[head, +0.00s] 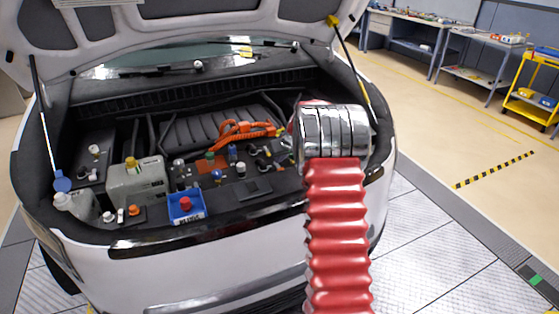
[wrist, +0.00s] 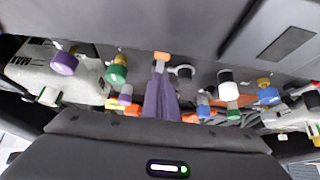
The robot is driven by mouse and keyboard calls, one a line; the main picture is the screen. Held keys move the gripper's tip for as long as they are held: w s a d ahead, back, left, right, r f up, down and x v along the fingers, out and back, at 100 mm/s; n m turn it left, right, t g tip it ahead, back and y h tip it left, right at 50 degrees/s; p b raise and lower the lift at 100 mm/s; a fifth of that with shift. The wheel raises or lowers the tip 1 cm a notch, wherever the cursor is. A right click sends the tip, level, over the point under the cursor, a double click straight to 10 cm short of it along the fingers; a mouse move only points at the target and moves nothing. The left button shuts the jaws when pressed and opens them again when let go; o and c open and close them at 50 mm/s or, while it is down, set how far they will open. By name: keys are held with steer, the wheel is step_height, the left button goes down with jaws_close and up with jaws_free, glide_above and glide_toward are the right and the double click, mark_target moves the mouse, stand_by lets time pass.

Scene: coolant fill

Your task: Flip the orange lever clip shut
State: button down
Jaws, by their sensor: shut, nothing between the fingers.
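In the wrist view my gripper (wrist: 160,78) points up the picture, its dark purple-grey fingers together and empty. A small orange piece (wrist: 162,56) shows right at the fingertips, against the dark panel. It may be the lever clip, but I cannot tell whether the fingers touch it or whether it stands open. In the head view my red arm and chrome wrist hide my gripper, and I cannot pick out the clip with certainty among the small orange parts.
Around the fingers in the wrist view are a purple cap (wrist: 63,63), a green cap (wrist: 117,73) and a white-and-black cap (wrist: 228,83). In the head view an orange cable (head: 245,130), a grey tank (head: 137,183) and a blue tray (head: 186,210) crowd the bay under the raised hood (head: 190,22).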

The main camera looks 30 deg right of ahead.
steer(key=shift+w+d, duration=0.1)
steer(key=shift+w, duration=0.2)
steer(key=shift+r, duration=0.15)
steer(key=shift+w+r, duration=0.25)
steer(key=shift+r, duration=0.65)
steer(key=shift+w+r, duration=0.2)
steer(key=shift+r, duration=0.7)
glide_toward(278, 167)
steer(key=shift+s+a+f, duration=0.1)
steer(key=shift+s+a, duration=0.05)
steer(key=shift+s, duration=0.85)
steer(key=shift+s+a+f, duration=0.1)
steer(key=shift+s+a, duration=0.05)
steer(key=shift+s, duration=0.85)
steer(key=shift+r, duration=0.1)
